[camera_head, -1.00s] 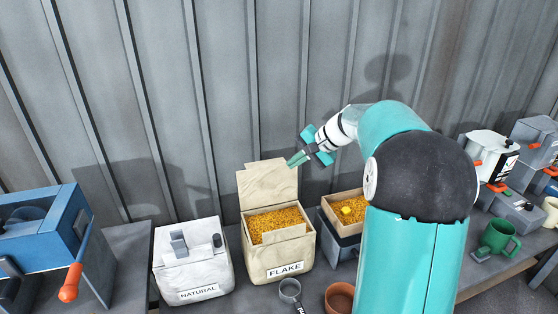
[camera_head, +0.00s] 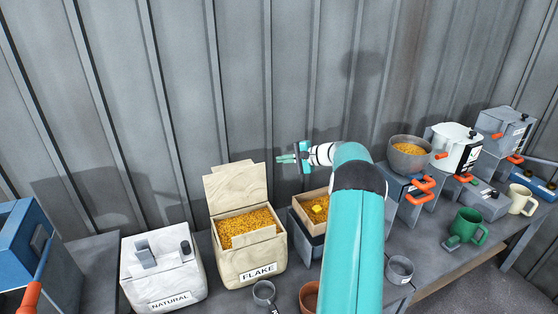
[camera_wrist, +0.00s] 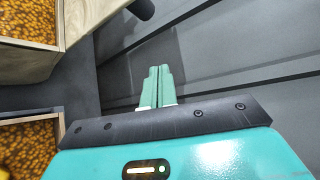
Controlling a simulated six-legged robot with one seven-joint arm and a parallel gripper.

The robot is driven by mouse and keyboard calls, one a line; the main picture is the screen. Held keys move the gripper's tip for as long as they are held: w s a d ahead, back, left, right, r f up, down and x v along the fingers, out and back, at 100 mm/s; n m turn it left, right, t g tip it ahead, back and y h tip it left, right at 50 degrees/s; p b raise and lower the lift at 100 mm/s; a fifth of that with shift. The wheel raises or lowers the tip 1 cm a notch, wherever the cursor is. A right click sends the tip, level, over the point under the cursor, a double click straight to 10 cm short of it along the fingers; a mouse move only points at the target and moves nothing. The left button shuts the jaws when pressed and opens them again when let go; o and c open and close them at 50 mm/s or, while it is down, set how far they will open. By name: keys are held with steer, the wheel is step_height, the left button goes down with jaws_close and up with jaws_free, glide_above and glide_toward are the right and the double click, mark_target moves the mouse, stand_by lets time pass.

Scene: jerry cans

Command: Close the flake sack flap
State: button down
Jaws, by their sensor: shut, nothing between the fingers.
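The flake sack (camera_head: 250,262) is a beige box-like sack labelled FLAKE, standing on the bench and filled with golden flakes. Its flap (camera_head: 236,186) stands up at the back, so the top is open. My gripper (camera_head: 281,159) is in the air to the right of the flap's upper edge, apart from it, fingers pointing left. The fingers are together and empty. In the wrist view the gripper (camera_wrist: 158,80) points toward the grey wall, with part of a flake-filled container at the upper left.
A closed white NATURAL sack (camera_head: 162,272) stands left of the flake sack. A wooden box of flakes with a yellow piece (camera_head: 319,208) stands at right. A small grey cup (camera_head: 263,292) and brown pot (camera_head: 309,297) sit in front. The corrugated wall (camera_head: 130,90) is close behind.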

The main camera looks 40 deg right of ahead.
mark_target(264, 163)
steer(key=shift+w+a+f, duration=0.2)
steer(key=shift+w+a, duration=0.4)
steer(key=shift+a, duration=0.45)
steer(key=shift+w+a+f, duration=0.15)
steer(key=shift+w+a, duration=0.5)
steer(key=shift+a, duration=0.45)
steer(key=shift+w+a+f, duration=0.2)
steer(key=shift+w+a, duration=0.4)
steer(key=shift+a, duration=0.45)
steer(key=shift+s, duration=0.1)
